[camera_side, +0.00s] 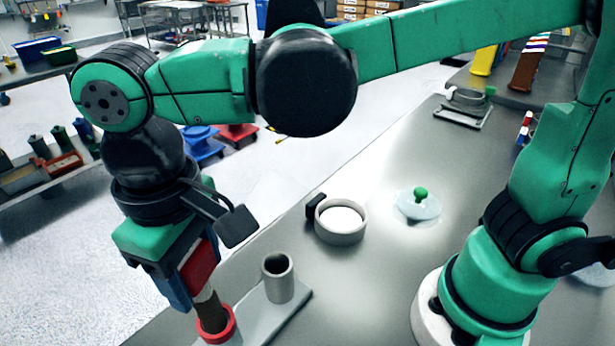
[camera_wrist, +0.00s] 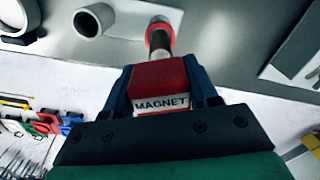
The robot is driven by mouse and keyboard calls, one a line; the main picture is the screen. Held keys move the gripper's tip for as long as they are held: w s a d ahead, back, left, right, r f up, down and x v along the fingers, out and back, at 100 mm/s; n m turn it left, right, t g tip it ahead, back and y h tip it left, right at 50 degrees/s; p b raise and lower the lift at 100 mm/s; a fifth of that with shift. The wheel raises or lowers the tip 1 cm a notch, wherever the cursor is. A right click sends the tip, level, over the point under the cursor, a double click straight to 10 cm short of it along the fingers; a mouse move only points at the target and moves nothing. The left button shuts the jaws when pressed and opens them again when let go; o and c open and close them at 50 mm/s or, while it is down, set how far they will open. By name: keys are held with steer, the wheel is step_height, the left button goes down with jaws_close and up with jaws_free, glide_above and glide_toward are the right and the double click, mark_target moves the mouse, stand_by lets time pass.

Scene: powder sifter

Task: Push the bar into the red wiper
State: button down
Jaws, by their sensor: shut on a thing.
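My gripper (camera_wrist: 163,90) is shut on a red block labelled MAGNET (camera_wrist: 160,84), the handle of a dark metal bar (camera_wrist: 160,40). In the side view the red handle (camera_side: 199,268) shows between the blue fingers, and the bar (camera_side: 211,310) points down below it. The red wiper (camera_side: 218,328) is a red ring at the lower left of the side view. The bar's lower end is at the ring's opening and appears to be inside it. How deep it sits is hidden. The red wiper (camera_wrist: 160,22) also shows at the bar's far end in the wrist view.
A grey tube (camera_side: 278,278) stands on the same plate (camera_side: 296,312), right of the wiper. A round grey sieve or dish with white content (camera_side: 341,222) and a clear lid with a green knob (camera_side: 418,204) sit farther back. The table between them is clear.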

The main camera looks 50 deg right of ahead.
mark_target(205, 296)
steer(key=shift+f, duration=2.25)
steer(key=shift+f, duration=0.15)
steer(key=shift+c, duration=1.2)
jaws_free()
step_height(205, 296, up, 12)
steer(key=shift+r, duration=0.1)
steer(key=w+d+f+m+t, duration=0.1)
steer(key=d+f+m+t, duration=0.1)
steer(key=d, duration=0.9)
steer(key=w+d+f+m+t, duration=0.1)
steer(key=d+f+t, duration=0.4)
steer(key=d, duration=0.6)
step_height(205, 296, down, 2)
steer(key=shift+w+f+m, duration=0.1)
steer(key=shift+w+m, duration=0.3)
steer(key=shift+m, duration=0.4)
